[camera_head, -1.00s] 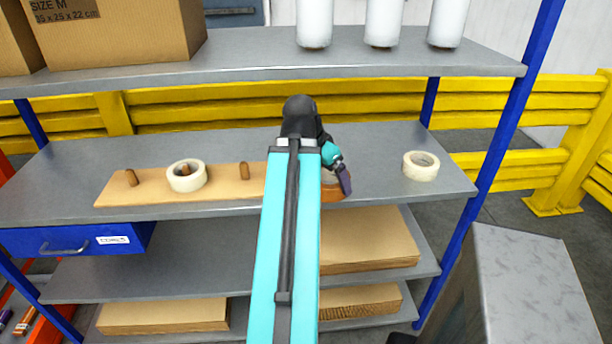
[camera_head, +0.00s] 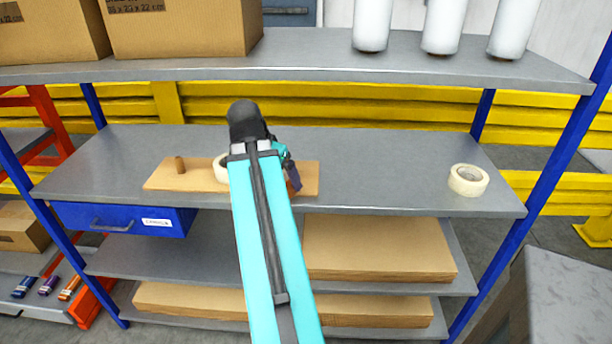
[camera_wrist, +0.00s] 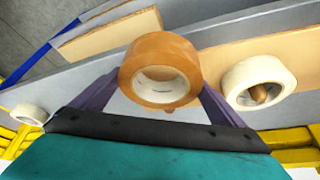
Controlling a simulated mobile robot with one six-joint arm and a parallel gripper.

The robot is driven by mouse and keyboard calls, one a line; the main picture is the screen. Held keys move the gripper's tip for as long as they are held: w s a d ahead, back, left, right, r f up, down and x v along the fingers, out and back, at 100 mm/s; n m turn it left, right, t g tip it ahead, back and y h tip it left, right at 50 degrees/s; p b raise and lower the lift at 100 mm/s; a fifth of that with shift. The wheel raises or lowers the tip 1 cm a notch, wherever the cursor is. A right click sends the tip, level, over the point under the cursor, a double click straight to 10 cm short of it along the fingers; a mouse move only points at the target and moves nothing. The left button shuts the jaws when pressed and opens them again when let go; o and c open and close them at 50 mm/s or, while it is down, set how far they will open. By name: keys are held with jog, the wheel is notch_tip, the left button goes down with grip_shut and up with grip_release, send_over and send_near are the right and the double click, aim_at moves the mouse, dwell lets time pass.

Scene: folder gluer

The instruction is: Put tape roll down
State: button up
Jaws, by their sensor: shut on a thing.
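My gripper (camera_wrist: 160,84) is shut on a brown tape roll (camera_wrist: 140,62), one purple finger on each side of it in the wrist view.
Another white tape roll (camera_head: 468,180) lies loose on the right of the middle shelf (camera_head: 390,170), with bare shelf between it and the board. The upper shelf (camera_head: 310,62) holds cardboard boxes (camera_head: 185,28) and white cylinders (camera_head: 443,25). A blue drawer (camera_head: 120,218) hangs below left.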

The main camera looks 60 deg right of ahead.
jog(key=w+a+n+t, duration=0.2)
jog(key=w+a+n, duration=0.2)
jog(key=w+a, duration=0.7)
jog(key=w+a+n+t+y, duration=0.1)
jog(key=w+a+n, duration=0.3)
jog(key=w+a, duration=0.3)
jog(key=w+a+n+t+y, duration=0.1)
jog(key=w+a+n, duration=0.4)
jog(key=a, duration=1.1)
jog(key=w+a+n+t+y, duration=0.1)
jog(key=w+a+n+y, duration=0.1)
jog(key=w+a+n, duration=0.3)
jog(key=shift+w+a+r+y, duration=0.15)
jog(key=shift+w+a+y, duration=0.25)
jog(key=shift+w+a, duration=2.45)
jog(key=shift+s+a, duration=1)
jog(key=shift+s, duration=0.15)
